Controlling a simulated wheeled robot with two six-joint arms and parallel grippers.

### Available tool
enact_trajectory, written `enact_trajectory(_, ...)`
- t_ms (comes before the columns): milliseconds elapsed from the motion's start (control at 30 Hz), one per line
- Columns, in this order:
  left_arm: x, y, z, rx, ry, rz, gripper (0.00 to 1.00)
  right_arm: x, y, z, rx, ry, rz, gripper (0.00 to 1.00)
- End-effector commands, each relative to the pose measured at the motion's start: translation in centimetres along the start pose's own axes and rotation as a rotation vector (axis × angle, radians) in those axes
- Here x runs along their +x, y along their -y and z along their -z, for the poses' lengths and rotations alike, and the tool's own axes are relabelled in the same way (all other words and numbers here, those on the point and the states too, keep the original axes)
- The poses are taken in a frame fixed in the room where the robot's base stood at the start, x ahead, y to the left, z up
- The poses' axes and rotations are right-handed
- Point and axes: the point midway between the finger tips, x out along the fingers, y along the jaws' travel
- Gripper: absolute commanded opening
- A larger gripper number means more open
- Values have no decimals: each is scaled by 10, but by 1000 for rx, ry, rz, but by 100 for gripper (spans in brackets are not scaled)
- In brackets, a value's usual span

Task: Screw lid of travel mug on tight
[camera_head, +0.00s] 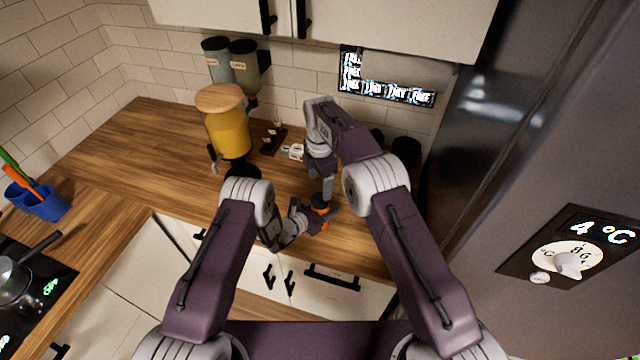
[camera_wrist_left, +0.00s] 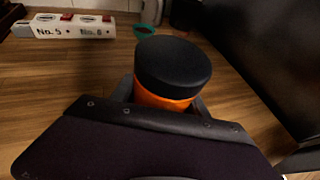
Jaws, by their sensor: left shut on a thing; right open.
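The travel mug has an orange body (camera_wrist_left: 160,100) and a black lid (camera_wrist_left: 173,66). In the left wrist view the lid sits level on top of the body; I cannot tell how tight it is. My left gripper (camera_head: 318,222) is shut around the orange body, which also shows in the head view (camera_head: 319,210). My right gripper (camera_head: 326,198) is open and points down just above the mug, partly hiding it. Whether its fingers touch the lid cannot be seen. The mug's lower part is hidden by my left gripper.
A white block marked No. 5 and No. 8 (camera_wrist_left: 66,27) lies behind the mug to the left. A yellow canister with a wooden lid (camera_head: 228,130) stands farther left on the wooden counter. A dark fridge (camera_head: 500,110) closes off the right side. Counter left of the canister is clear.

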Motion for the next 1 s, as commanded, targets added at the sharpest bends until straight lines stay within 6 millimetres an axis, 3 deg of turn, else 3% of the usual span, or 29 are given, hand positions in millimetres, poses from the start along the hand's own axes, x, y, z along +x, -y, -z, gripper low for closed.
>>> enact_trajectory(167,0,1,2,-1,-5,1,0,11,0,0,1,0,3,73)
enact_trajectory(600,0,1,2,-1,-5,1,0,75,1,0,2,0,2,73)
enact_trajectory(967,0,1,2,-1,-5,1,0,81,0,0,2,0,0,73)
enact_trajectory(1000,0,1,2,-1,-5,1,0,81,0,0,2,0,0,67)
